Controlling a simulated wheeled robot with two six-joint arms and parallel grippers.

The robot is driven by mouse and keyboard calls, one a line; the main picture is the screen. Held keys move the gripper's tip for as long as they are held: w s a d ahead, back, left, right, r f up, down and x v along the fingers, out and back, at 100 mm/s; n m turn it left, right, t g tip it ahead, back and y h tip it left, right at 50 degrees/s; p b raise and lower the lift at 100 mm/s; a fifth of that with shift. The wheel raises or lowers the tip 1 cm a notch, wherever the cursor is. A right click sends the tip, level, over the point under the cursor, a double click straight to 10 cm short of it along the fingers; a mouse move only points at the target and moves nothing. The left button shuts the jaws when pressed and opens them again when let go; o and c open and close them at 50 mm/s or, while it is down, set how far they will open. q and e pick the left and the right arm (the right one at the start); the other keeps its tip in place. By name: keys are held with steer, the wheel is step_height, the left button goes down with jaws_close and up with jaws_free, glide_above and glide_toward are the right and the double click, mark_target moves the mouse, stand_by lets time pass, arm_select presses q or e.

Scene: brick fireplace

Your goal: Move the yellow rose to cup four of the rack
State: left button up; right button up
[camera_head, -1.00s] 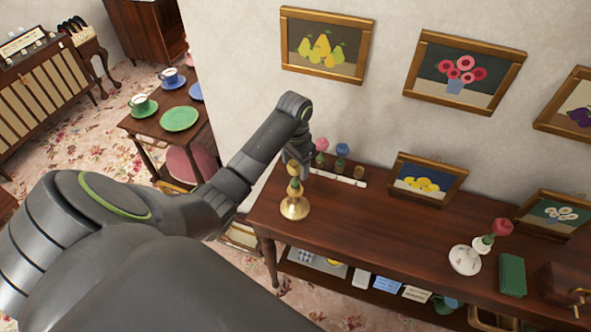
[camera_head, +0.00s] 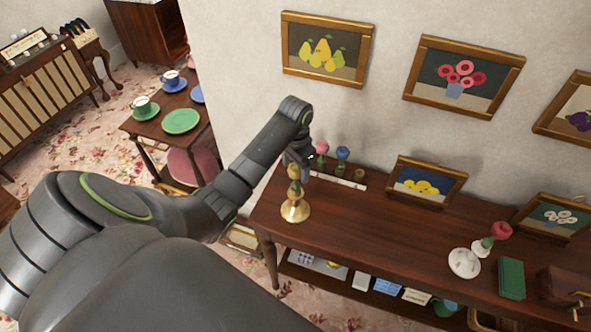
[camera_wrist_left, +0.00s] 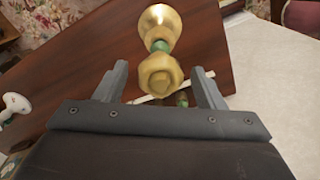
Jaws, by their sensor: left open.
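The yellow rose (camera_head: 294,172) stands upright with a green part below it in a brass holder (camera_head: 295,211) at the left end of the sideboard. In the left wrist view the rose (camera_wrist_left: 160,75) lies between the spread fingers of my left gripper (camera_wrist_left: 163,88), with the brass base (camera_wrist_left: 160,22) beyond it. The left gripper (camera_head: 299,163) is open at the rose, and no contact shows. The white rack (camera_head: 337,180) is behind, by the wall, with a pink rose (camera_head: 322,148), a blue rose (camera_head: 342,153) and a brownish cup (camera_head: 359,175). The arm hides its left end.
A framed lemon picture (camera_head: 425,183) leans by the wall right of the rack. The middle of the sideboard (camera_head: 375,230) is clear.

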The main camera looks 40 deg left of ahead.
arm_select(q)
steer(key=c, duration=0.8)
steer(key=shift+r, duration=2.3)
